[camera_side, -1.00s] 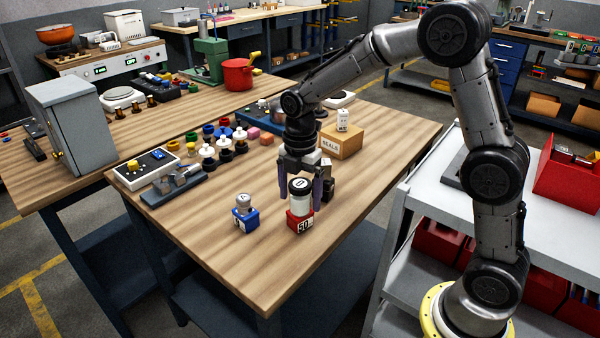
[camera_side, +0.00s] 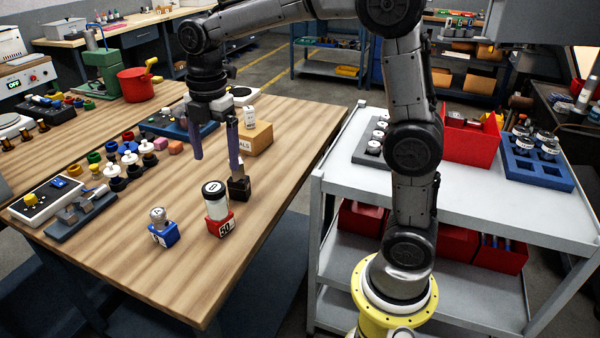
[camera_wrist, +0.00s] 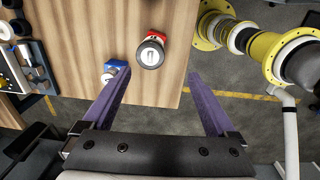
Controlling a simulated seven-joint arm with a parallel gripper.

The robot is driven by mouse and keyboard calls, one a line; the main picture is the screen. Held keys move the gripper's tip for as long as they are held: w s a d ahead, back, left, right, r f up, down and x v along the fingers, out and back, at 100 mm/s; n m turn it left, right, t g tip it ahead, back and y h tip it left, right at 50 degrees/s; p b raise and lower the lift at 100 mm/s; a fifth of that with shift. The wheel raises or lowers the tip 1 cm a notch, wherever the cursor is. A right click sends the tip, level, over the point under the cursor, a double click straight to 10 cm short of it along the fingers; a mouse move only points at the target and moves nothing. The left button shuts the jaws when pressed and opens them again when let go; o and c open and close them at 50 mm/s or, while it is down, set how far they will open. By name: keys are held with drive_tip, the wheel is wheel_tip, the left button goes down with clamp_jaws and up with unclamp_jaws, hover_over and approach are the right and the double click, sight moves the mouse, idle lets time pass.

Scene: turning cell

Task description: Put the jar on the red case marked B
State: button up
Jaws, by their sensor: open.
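The jar (camera_side: 215,200), white with a black lid, stands upright on a small red case (camera_side: 221,226). The case's visible face reads "50"; I cannot make out a B. In the wrist view the jar's lid (camera_wrist: 150,52) covers most of the red case (camera_wrist: 156,36). My gripper (camera_side: 215,158) is open and empty, its purple fingers pointing down, above and behind the jar and apart from it. In the wrist view my gripper (camera_wrist: 159,74) has its fingers spread, with the jar beyond the tips.
A blue case (camera_side: 165,236) with a grey knobbed piece on it stands left of the red case. A dark block (camera_side: 239,188) is close behind the jar. A cardboard box (camera_side: 254,138) with a white container stands farther back. The wooden bench's (camera_side: 200,285) front is clear.

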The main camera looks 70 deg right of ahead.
drive_tip(key=s+m+t, duration=0.5)
drive_tip(key=s+m, duration=1.3)
drive_tip(key=s, duration=0.4)
drive_tip(key=shift+f, duration=0.4)
